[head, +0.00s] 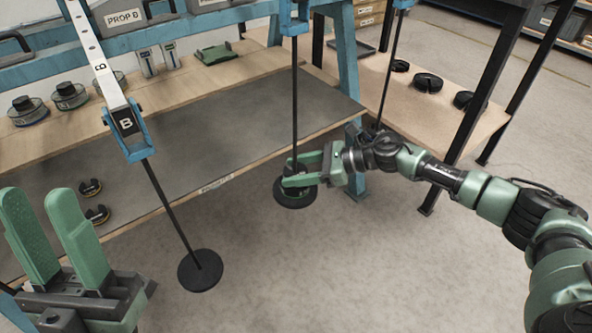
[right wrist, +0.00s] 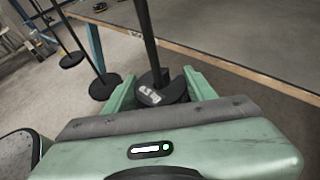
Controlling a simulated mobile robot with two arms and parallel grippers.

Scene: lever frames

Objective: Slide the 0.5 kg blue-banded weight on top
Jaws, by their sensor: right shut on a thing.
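A dark slotted weight (right wrist: 163,92) with pale lettering, which looks like 0.5, sits between the fingers of my right gripper (head: 303,174) in the right wrist view. No blue band is clear on it. My right gripper is shut on this weight. The weight is around or against a hanging black rod (head: 295,105), just above or on the round dark base (head: 293,197) at the rod's lower end; I cannot tell if they touch. My left gripper (head: 52,240) is open and empty at lower left in the head view.
The beam's arm marked B (head: 126,122) carries another rod with a bare round plate (head: 200,270). Two small banded weights (head: 97,214) lie on the grey mat (head: 240,120). Several black weights (head: 428,82) rest on the right bench. A blue post (head: 348,60) stands behind my right gripper.

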